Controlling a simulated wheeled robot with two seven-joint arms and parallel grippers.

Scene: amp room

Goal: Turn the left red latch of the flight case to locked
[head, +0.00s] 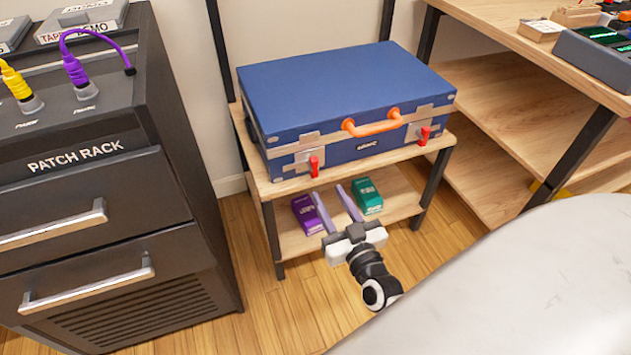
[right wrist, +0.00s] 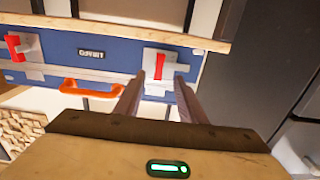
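The blue flight case (head: 345,90) lies closed on the top shelf of a small wooden rack, orange handle (head: 372,124) at its front. The left red latch (head: 314,166) stands upright on its metal plate, low on the front. The right red latch (head: 424,135) also stands about upright. My right gripper (head: 328,190) is open and empty, in front of and below the left latch. The right wrist view shows the case upside down; there the left latch (right wrist: 160,63) is just beyond the gap between the fingers (right wrist: 160,78), apart from them. My left gripper is not in view.
A purple box (head: 306,214) and a teal box (head: 367,195) sit on the lower shelf (head: 405,205) behind my right gripper. A dark patch rack cabinet (head: 85,195) stands left. A wooden shelf unit (head: 520,90) stands right. Floor in front is clear.

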